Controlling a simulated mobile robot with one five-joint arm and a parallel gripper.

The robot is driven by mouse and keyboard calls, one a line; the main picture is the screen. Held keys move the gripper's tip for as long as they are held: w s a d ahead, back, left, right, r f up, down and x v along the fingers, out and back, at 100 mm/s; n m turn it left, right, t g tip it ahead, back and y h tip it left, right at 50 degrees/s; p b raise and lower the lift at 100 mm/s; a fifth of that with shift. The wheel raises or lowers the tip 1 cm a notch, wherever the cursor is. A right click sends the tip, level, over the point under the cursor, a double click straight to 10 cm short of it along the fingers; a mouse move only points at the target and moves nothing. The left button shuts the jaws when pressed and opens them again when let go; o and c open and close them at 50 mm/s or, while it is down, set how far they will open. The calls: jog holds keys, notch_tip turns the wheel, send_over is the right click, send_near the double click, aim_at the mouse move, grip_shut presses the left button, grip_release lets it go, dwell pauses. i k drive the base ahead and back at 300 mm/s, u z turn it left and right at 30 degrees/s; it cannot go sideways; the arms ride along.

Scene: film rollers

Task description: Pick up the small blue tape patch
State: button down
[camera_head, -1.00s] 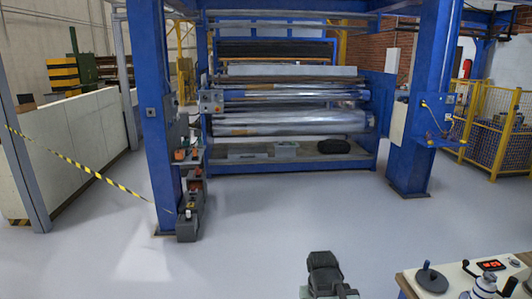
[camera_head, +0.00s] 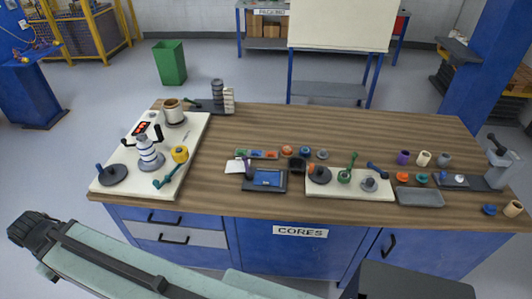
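The wooden workbench (camera_head: 330,125) now fills the middle of the view. A flat blue rectangle (camera_head: 268,178) lies on a dark tray (camera_head: 262,187) near the bench's front middle. Just behind it is a row of small coloured pieces (camera_head: 257,154), with some blue among them. I cannot tell for sure which of these is the small blue tape patch. My gripper (camera_head: 22,228) is at the lower left, at the end of my pale green arm, off the bench's left front corner and well apart from these pieces. Its fingers are too unclear to tell open from shut.
A white board (camera_head: 185,135) with knobs and handles covers the bench's left end. A cream board (camera_head: 376,187) with small tools and a grey tray (camera_head: 419,196) lie to the right. Bare wood is free along the back. Blue drawers marked CORES (camera_head: 300,232) are below.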

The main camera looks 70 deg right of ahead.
aim_at(254, 153)
jog(key=z, duration=1.75)
jog(key=k, duration=1.6)
jog(key=z, duration=0.3)
jog(key=i, duration=1)
